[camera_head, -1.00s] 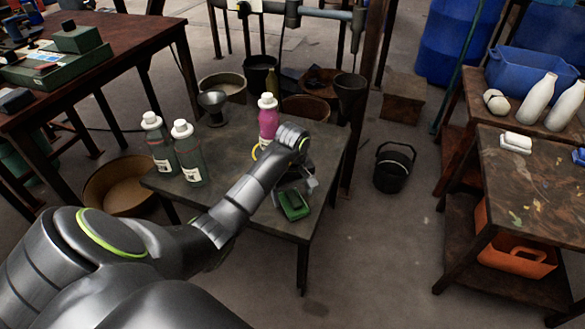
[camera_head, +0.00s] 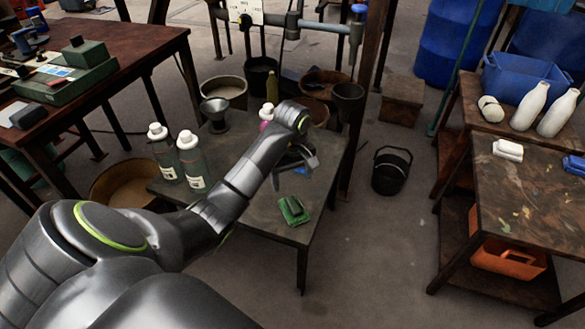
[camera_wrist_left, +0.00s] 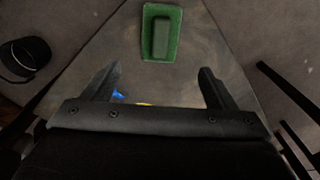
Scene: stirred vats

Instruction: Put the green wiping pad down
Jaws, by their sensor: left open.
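The green wiping pad (camera_head: 293,210) lies flat on the small dark table (camera_head: 262,218), near its front right corner. It also shows in the left wrist view (camera_wrist_left: 161,34), beyond the fingertips, with a raised darker green grip on top. My left gripper (camera_head: 296,163) is open and empty over the table, behind the pad in the head view and apart from it. Its two spread fingers show in the left wrist view (camera_wrist_left: 158,80) with bare tabletop between them and the pad. My right gripper is not in view.
Two dark bottles with white caps (camera_head: 190,160) stand at the table's left. A pink bottle (camera_head: 266,112) is mostly hidden behind my left arm. A metal funnel-like cup (camera_head: 215,113) stands at the back. A black bucket (camera_head: 391,170) is on the floor to the right.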

